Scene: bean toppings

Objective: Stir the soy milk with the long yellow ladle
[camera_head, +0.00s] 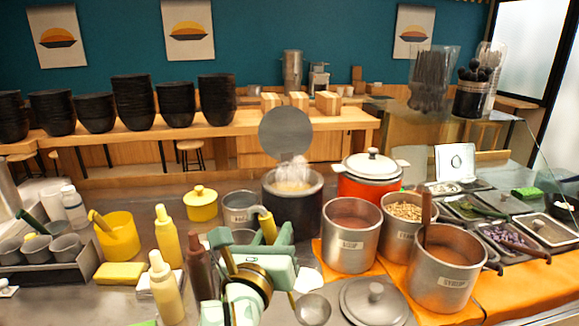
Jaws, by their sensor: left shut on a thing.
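My left gripper (268,243), pale green, is in the lower middle, in front of the dark pot. It is shut on a yellow handle with a hooked end (265,214), which appears to be the long yellow ladle. The ladle's lower part is hidden by my gripper and arm, so I cannot tell where its bowl is. The dark pot (292,212) stands just beyond, with pale steaming liquid (291,186) in it, probably the soy milk. A round grey lid (286,133) stands up behind the pot's opening. My right gripper is out of view.
To the right stand a soup pot (350,237), a bean pot (394,238), a syrup pot (445,276) and a lidded red pot (368,187). A loose lid (375,303) and metal ladle bowl (313,309) lie in front. Bottles (166,238) crowd the left.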

